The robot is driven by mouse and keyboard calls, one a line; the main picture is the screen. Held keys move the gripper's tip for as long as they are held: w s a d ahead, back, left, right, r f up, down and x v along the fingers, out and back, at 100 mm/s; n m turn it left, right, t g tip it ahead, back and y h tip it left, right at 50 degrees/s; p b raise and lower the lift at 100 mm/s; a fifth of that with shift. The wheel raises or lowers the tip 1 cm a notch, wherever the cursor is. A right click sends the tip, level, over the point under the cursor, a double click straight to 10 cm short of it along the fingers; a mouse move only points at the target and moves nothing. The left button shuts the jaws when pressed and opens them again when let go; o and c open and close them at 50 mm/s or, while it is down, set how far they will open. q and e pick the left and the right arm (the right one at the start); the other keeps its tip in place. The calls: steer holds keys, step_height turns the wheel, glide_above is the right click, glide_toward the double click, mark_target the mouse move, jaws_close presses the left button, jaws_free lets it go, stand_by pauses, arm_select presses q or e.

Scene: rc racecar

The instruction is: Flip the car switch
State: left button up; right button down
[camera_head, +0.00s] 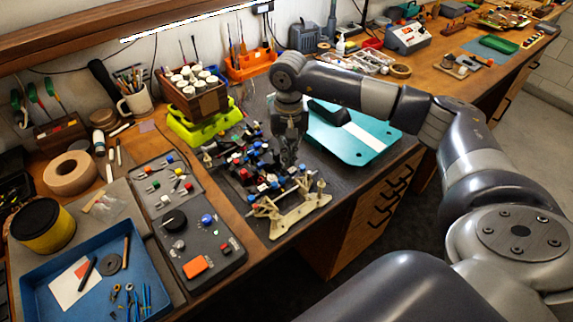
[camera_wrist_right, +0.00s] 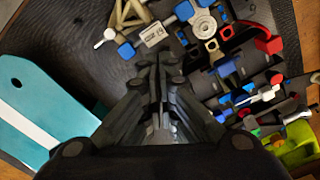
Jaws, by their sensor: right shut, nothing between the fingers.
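The RC car chassis (camera_head: 262,172) stands on the dark mat at the middle of the bench, with its cream-coloured bumper frame (camera_head: 298,208) toward the front edge. It carries blue, red and white parts. My right gripper (camera_head: 289,160) points down over the side of the chassis, shut and empty. In the right wrist view the shut fingers (camera_wrist_right: 158,65) are close to the chassis (camera_wrist_right: 235,70); I cannot tell whether they touch it. The car switch cannot be told apart from the small parts. My left gripper is not in view.
A teal body panel with a white stripe (camera_head: 350,136) lies right of the chassis, under my right arm. A dark control box (camera_head: 198,242) with knobs and an orange button is at left. A lime-green stand (camera_head: 205,127) holds a wooden box behind. A blue tray (camera_head: 45,270) lies front left.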

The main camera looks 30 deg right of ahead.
steer(key=shift+r+p, duration=0.9)
steer(key=shift+r, duration=1.25)
